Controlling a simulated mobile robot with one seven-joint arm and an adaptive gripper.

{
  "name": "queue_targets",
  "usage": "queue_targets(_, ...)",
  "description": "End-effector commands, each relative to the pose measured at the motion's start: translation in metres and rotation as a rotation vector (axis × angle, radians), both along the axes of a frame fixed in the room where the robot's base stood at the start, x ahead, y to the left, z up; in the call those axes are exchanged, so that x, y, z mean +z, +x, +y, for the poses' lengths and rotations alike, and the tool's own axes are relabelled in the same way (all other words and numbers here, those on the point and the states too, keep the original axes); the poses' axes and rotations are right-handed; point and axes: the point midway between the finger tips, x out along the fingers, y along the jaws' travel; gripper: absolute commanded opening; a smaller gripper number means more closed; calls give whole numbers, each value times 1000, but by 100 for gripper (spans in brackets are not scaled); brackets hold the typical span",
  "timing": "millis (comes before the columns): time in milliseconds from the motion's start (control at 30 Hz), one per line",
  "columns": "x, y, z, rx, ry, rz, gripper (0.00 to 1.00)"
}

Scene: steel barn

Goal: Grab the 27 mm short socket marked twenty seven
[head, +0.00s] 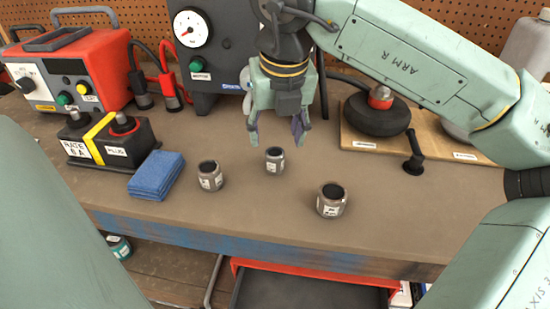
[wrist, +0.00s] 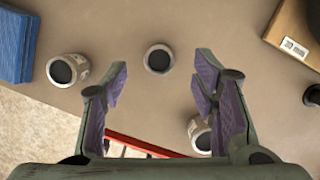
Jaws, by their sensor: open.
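Three short grey sockets with dark open tops stand upright on the brown workbench (head: 400,205): a left one (head: 209,178), a middle one (head: 274,161) and a right one (head: 332,203). Each has a small white label, too small to read, so I cannot tell which is marked twenty seven. My gripper (head: 276,136) is open and empty, pointing down above the middle socket. In the wrist view the middle socket (wrist: 158,58) shows just beyond the fingertips (wrist: 161,78), between their lines. The left socket (wrist: 67,70) is outside the left finger; the right finger partly hides the right socket (wrist: 200,134).
A folded blue cloth (head: 157,175) and a black block with a yellow stripe (head: 105,143) lie left. A wooden board (head: 440,146) with a black round item (head: 375,116) stands right, near a small black upright piece (head: 414,155). A gauge box (head: 205,50) is behind.

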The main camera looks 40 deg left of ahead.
Motion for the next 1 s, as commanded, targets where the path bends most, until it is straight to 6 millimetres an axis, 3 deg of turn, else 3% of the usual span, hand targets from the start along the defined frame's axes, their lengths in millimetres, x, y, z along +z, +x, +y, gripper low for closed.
queue_targets(300, -43, 2, 5, 2, -1, 4, 53)
queue_targets(600, -49, 3, 6, 1, 0, 1, 53)
queue_targets(1000, -49, 3, 6, 0, 0, 1, 27)
